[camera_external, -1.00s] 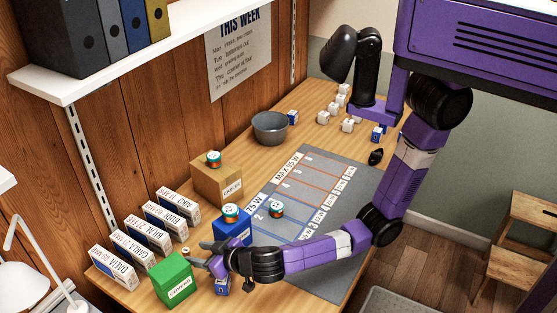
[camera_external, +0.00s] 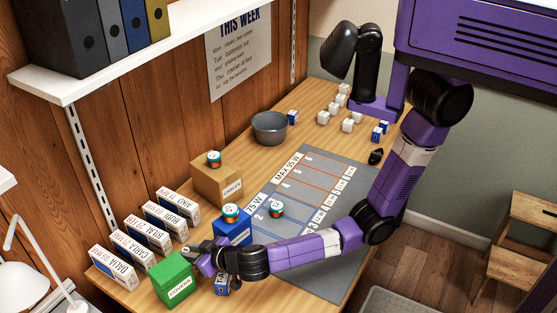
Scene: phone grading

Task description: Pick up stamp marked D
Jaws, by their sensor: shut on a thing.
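My gripper (camera_external: 197,250) is low over the table at the front left, between the green COVERS box (camera_external: 173,280) and the blue box (camera_external: 232,232). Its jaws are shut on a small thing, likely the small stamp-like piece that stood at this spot. The fingers hide most of it, and I cannot read a letter on it. I cannot tell whether it still touches the table. No marking D is legible anywhere in view.
Several labelled white boxes (camera_external: 147,235) stand in a row at left. A small blue-and-white block (camera_external: 222,285) is under my wrist. A CABLES box (camera_external: 217,184), a grey bowl (camera_external: 270,128) and a grey grid mat (camera_external: 325,170) lie farther back. Several white cubes (camera_external: 348,125) stand beyond.

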